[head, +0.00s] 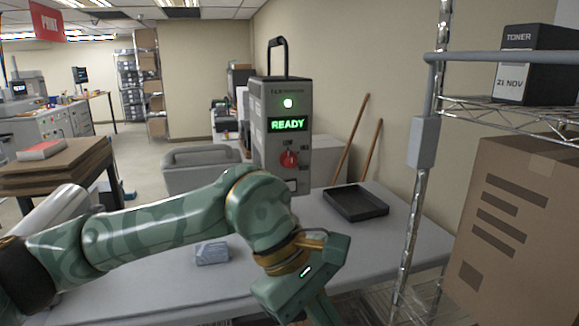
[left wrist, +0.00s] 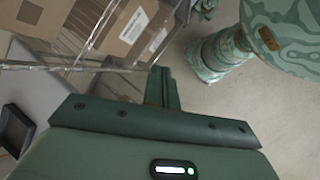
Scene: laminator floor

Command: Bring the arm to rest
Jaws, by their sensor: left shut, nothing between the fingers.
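My left arm reaches in from the left across the table in the head view, bent down at the wrist. Its gripper (head: 322,308) hangs over the front right of the table, its tips near the bottom edge of the picture. In the left wrist view the fingers (left wrist: 162,86) are together with nothing between them, pointing towards the floor and the shelf rack. My right gripper cannot be made out in either view.
On the table (head: 150,295) stand a grey machine (head: 272,165) with a green READY display, a black tray (head: 355,203) and a small grey-blue box (head: 212,253). A wire rack (head: 412,215) with a carton (head: 520,230) and toner box (head: 535,65) stands close on the right.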

